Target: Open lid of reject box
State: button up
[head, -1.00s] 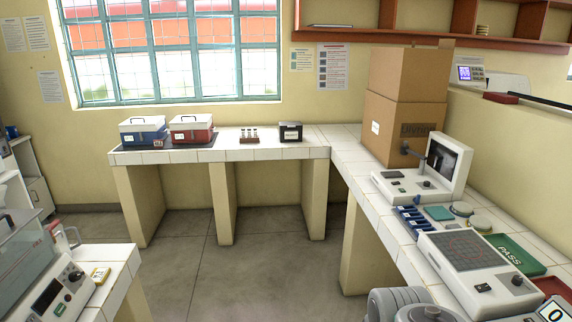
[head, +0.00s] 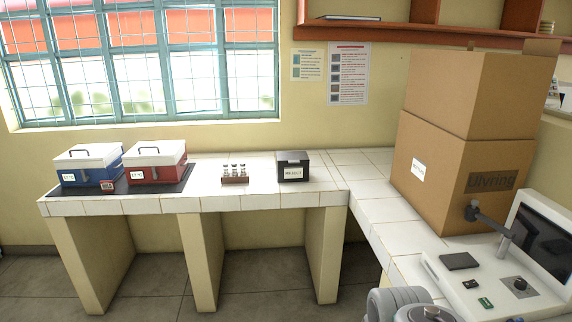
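The reject box (head: 292,172) is a small black box with a white label reading REJECT on its front. It stands on the white tiled counter (head: 321,197) below the window wall, near the inner corner. My gripper is not in view. Part of my own grey arm shows at the bottom edge, well short of the counter.
A rack of small vials (head: 235,174) stands left of the box. A blue box (head: 88,165) and a red box (head: 156,162), both white-lidded, sit on a dark mat further left. Stacked cartons (head: 452,150) and a device with a screen (head: 500,270) fill the right counter.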

aim_at(291, 156)
jog(key=u, duration=0.25)
jog(key=i, duration=0.85)
jog(key=u, duration=0.55)
jog(key=i, duration=1.75)
jog(key=z, duration=0.1)
